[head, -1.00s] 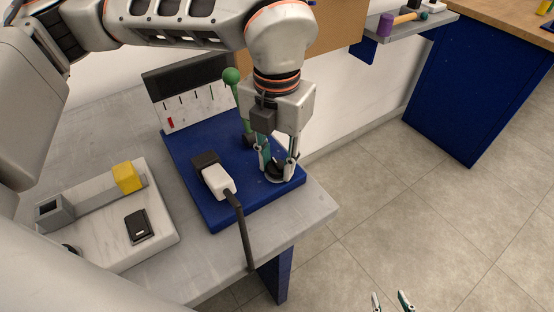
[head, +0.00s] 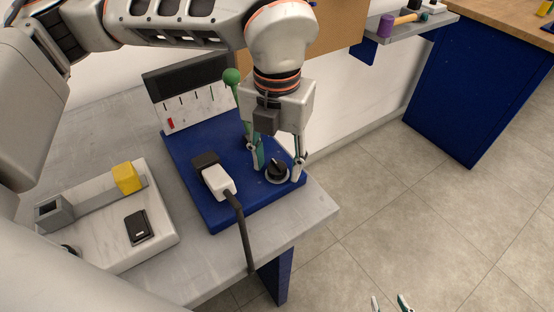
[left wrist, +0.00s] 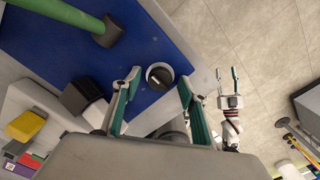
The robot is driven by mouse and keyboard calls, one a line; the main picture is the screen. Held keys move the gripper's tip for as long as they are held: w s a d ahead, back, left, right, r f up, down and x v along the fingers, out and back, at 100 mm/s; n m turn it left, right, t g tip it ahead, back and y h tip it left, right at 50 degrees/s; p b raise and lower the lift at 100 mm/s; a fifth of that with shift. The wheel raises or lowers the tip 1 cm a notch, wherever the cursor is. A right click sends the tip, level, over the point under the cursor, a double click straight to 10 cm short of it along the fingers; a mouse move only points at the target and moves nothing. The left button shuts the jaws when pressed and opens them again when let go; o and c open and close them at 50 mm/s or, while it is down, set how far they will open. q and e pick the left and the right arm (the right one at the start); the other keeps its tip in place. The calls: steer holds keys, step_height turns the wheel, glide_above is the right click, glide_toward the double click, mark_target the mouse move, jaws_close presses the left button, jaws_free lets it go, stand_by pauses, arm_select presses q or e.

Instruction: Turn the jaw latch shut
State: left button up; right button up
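A black turn knob (head: 277,168) on a pale round plate sits at the front right corner of a blue base (head: 215,209); it looks like the latch, though no label shows. My left gripper (head: 278,170) points down over it, open, with one finger on each side. In the left wrist view the knob (left wrist: 160,76) lies between the spread fingertips (left wrist: 159,86), with gaps on both sides. Whether the latch is shut cannot be told. My right gripper (head: 390,303) is open and empty over the floor; it also shows in the left wrist view (left wrist: 227,80).
A green-balled lever (head: 232,77) stands close behind my left gripper. A pale fixture with a yellow block (head: 127,177) and a black switch (head: 139,226) is further left. The floor at right is clear.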

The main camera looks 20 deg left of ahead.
mark_target(277, 164)
arm_select(q)
step_height(277, 164, up, 12)
stand_by(0.7)
stand_by(0.4)
